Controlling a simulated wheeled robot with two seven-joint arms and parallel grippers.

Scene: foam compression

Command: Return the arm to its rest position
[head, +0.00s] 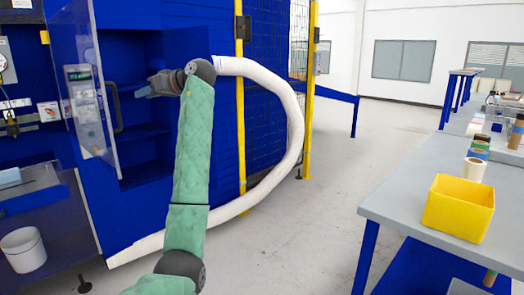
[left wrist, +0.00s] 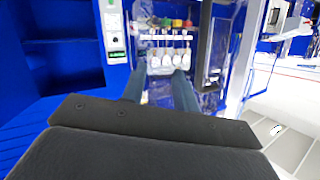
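My left arm (head: 190,150), in a green sleeve, rises from the bottom of the head view and bends at a dark joint. My left gripper (head: 143,92) points left from there, raised in front of the blue cabinet (head: 135,50) and close to the handle of its clear door. In the left wrist view the two bluish fingers (left wrist: 158,80) stand apart with a gap and nothing visible between them. My right gripper is not in view.
The clear door (head: 92,110) with its black handle (head: 114,108) stands open left of the gripper. A thick white hose (head: 298,120) loops right of the arm. A grey table (head: 400,200) with a yellow bin (head: 458,208) stands right. Open floor lies between.

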